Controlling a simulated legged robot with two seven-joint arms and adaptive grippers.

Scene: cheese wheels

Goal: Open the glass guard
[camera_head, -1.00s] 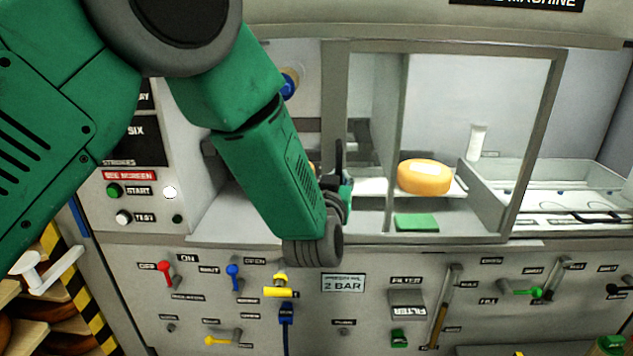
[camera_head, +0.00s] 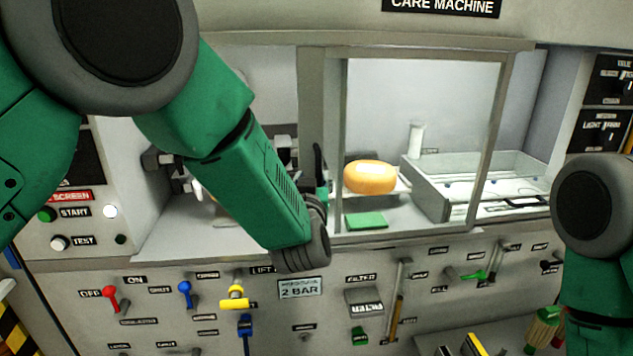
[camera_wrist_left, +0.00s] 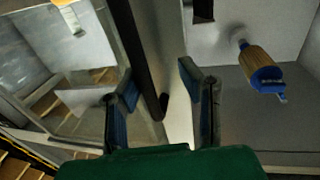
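The glass guard (camera_head: 490,130) is a clear panel in a grey frame across the machine's chamber. An orange cheese wheel (camera_head: 370,177) shows through it. A dark upright bar, seemingly the guard's handle (camera_head: 318,165), stands by the left frame post. My left gripper (camera_head: 322,190) is at that post, mostly hidden behind my own green wrist in the head view. In the left wrist view, its two fingers (camera_wrist_left: 155,90) are spread, with the dark bar (camera_wrist_left: 143,50) between them and gaps visible beside it. Contact cannot be told. My right gripper is out of view; only its arm shows.
Below is a panel with a red lever (camera_head: 110,297), a blue lever (camera_head: 186,290), a yellow valve (camera_head: 236,297) and other controls. A green block (camera_head: 366,221) lies below the cheese. A clear-walled tray (camera_head: 430,185) is at right. A blue-ended cylinder (camera_wrist_left: 262,75) shows in the left wrist view.

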